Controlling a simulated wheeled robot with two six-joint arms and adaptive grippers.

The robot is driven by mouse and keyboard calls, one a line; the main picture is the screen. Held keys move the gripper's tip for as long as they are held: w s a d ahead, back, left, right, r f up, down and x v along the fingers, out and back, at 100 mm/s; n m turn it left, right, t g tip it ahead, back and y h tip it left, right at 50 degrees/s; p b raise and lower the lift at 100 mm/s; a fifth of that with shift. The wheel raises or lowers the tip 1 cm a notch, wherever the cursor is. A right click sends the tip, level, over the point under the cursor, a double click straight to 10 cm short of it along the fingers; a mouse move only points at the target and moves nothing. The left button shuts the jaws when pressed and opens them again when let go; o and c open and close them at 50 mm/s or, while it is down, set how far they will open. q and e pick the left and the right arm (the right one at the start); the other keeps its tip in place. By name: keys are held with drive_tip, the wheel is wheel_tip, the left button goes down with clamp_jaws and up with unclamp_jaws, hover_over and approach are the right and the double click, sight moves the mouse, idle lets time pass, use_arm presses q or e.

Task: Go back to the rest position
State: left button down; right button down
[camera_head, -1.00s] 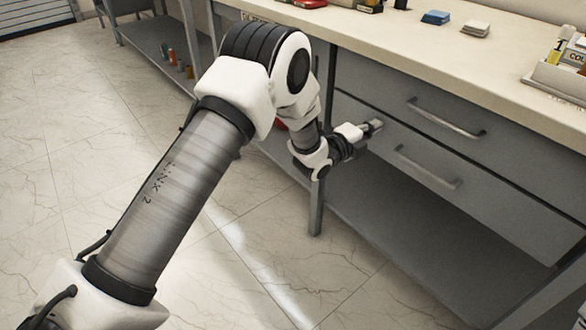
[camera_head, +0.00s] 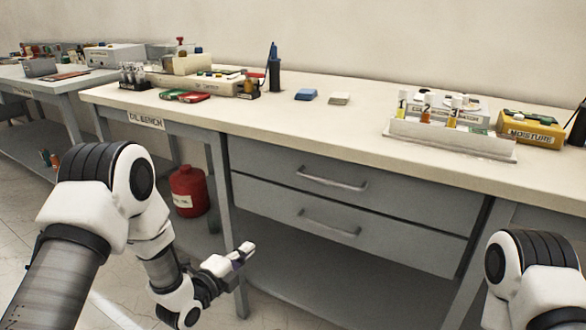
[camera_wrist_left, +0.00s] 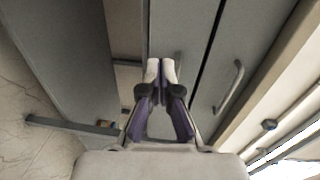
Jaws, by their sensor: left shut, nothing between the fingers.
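My left gripper (camera_head: 243,250) is in front of the bench, left of and below the lower drawer handle, apart from it. It also shows in the left wrist view (camera_wrist_left: 161,66), where its two fingertips are together with nothing between them. It faces the grey drawer fronts. Part of my right arm shows at the lower right of the head view; its gripper is out of the picture.
The bench has an upper drawer (camera_head: 290,172) and a lower drawer (camera_head: 290,212), both closed. A red canister (camera_head: 188,192) stands under the bench top at left. A test tube rack (camera_head: 450,138) and yellow moisture box (camera_head: 530,132) sit on top.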

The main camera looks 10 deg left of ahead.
use_arm(q)
drive_tip(key=s+f+n+g+y, duration=0.2)
drive_tip(key=s+f+n+g, duration=0.15)
drive_tip(key=s+f, duration=0.75)
drive_tip(key=s+a+f+n+g+y, duration=0.2)
drive_tip(key=s+f+n+g, duration=0.4)
drive_tip(key=s, duration=0.4)
drive_tip(key=s+a+f+n+g+y, duration=0.1)
drive_tip(key=s+a+f+n+g, duration=0.15)
drive_tip(key=s+f+n, duration=0.6)
drive_tip(key=s+r+n+g+y, duration=0.15)
drive_tip(key=s+n+g, duration=0.25)
drive_tip(key=s, duration=0.5)
wheel_tip(320, 180, up, 25)
drive_tip(key=p, duration=2.5)
drive_tip(key=shift+w+a, duration=0.15)
drive_tip(key=shift+w, duration=0.05)
drive_tip(key=shift+h, duration=0.25)
